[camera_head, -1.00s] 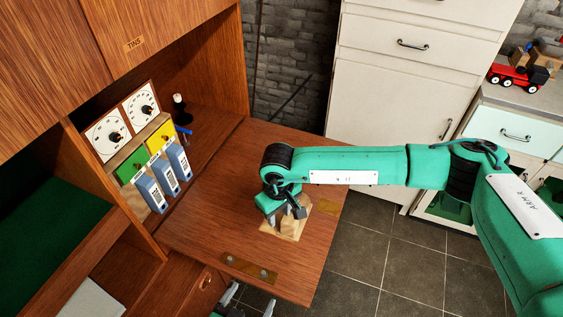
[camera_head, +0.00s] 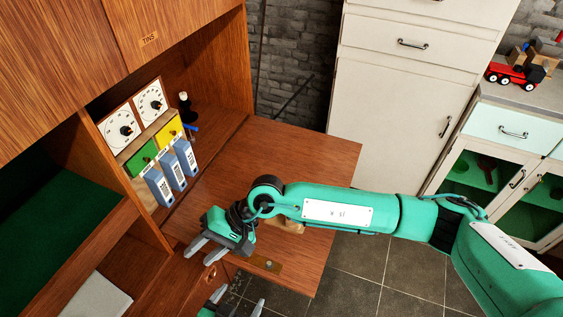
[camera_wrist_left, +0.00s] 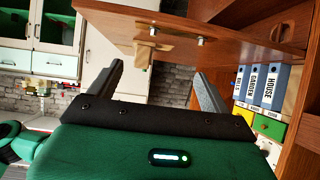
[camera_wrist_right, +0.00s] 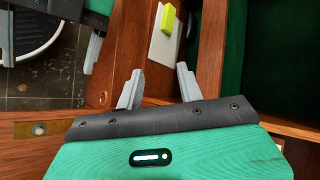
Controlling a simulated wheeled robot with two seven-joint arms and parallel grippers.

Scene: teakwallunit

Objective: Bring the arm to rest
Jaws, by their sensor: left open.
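My right arm (camera_head: 335,212) reaches in from the right over the lowered wooden flap (camera_head: 300,155). My right gripper (camera_head: 203,252) is at the flap's near left corner, beside the cabinet. Its fingers are apart with nothing between them, as the right wrist view (camera_wrist_right: 158,82) also shows. My left gripper (camera_head: 238,300) is low at the bottom edge, in front of the flap. Its fingers are wide apart and empty in the left wrist view (camera_wrist_left: 158,85). A pale wooden piece (camera_head: 292,228) on the flap is mostly hidden behind my right arm.
Blue binders (camera_head: 172,168) stand in the cabinet, below two dials (camera_head: 122,127). A brass plate (camera_head: 262,264) is at the flap's near edge. A white cupboard (camera_head: 395,100) stands behind. A yellow-green block (camera_wrist_right: 168,18) lies on a white item (camera_wrist_right: 163,48). The flap's far part is clear.

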